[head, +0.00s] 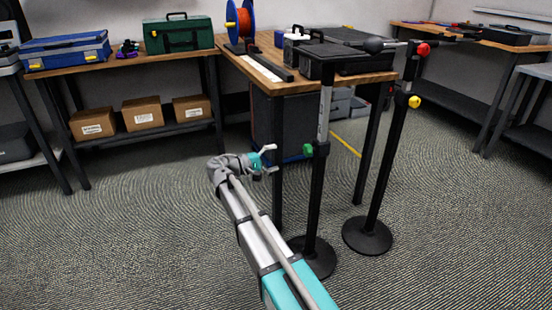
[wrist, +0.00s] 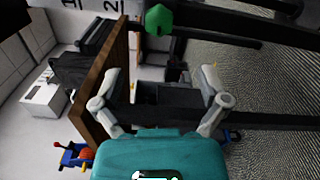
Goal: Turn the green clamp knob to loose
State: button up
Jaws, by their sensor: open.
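The green clamp knob (head: 308,149) sits on the left side of a black upright stand (head: 317,200) with a round base. In the wrist view the green knob (wrist: 158,20) is at the top centre, beyond and above the fingertips. My gripper (head: 270,160) is left of the knob in the head view, close to it but apart. In the wrist view my gripper (wrist: 160,85) has its two grey fingers spread with nothing between them.
A second stand (head: 382,180) with a yellow knob (head: 414,101) and a red knob (head: 423,49) stands to the right. A wooden workbench (head: 270,85) is behind the stands. A cable spool (head: 241,20) stands on it. The floor at front left is clear.

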aim_at(305, 152)
jog(key=m, duration=0.5)
jog(key=s+m+t, duration=0.1)
jog(key=m, duration=0.4)
jog(key=s+a+m, duration=0.1)
jog(key=m, duration=0.5)
jog(key=shift+s+a+r+t+y, duration=0.1)
jog(key=shift+s+t+y, duration=0.05)
jog(key=shift+t+y, duration=0.25)
jog(key=x, duration=1.4)
jog(key=shift+s, duration=0.1)
